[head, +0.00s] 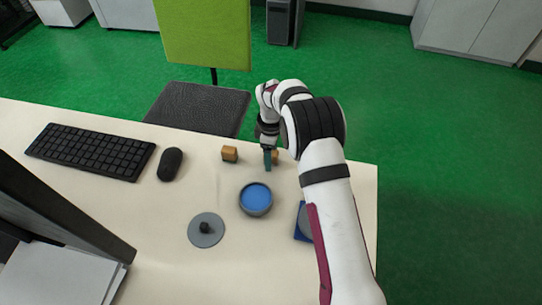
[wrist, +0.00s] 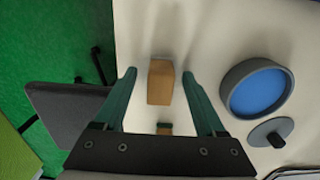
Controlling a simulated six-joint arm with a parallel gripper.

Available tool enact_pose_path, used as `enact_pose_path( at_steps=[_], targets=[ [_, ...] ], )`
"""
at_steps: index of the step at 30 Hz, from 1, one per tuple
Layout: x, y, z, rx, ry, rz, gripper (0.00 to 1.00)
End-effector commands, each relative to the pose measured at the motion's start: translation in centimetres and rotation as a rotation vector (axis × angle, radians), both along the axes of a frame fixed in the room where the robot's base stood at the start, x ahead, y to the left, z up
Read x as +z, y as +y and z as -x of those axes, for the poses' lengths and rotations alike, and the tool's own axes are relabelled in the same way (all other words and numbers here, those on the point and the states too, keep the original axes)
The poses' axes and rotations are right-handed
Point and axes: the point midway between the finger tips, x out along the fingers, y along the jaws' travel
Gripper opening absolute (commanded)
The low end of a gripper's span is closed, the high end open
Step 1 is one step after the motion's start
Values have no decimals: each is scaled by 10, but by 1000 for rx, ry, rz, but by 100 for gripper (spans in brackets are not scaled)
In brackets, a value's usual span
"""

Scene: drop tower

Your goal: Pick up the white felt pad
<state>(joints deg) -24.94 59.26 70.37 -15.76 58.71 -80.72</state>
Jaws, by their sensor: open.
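I cannot make out a white felt pad in either view. My gripper (head: 268,165) is open at the far side of the pale table, and its teal fingers (wrist: 159,75) show in the wrist view. A wooden block (wrist: 160,82) appears between the fingers there, with nothing gripped. In the head view this block (head: 276,157) is partly hidden behind the fingers. A second wooden block (head: 229,154) sits to the left; it also shows in the wrist view (wrist: 164,129), partly covered by the gripper.
A bowl with a blue inside (head: 256,199) stands nearer, with a grey knobbed lid (head: 206,231) beside it. A blue and grey item (head: 302,222) is partly hidden by my arm. A mouse (head: 170,164) and keyboard (head: 90,151) lie left. A chair (head: 200,108) stands beyond the table.

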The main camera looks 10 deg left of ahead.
Motion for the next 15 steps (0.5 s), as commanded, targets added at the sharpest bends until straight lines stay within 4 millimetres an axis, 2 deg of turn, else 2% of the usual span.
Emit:
enact_pose_path(
  at_steps=[1,2,12,13,15],
  targets=[
    [0,0,0,0,0,0,71],
    [0,0,0,0,0,0,65],
    [1,0,0,0,0,0,4],
    [1,0,0,0,0,0,0],
    [1,0,0,0,0,0,0]
  ],
)
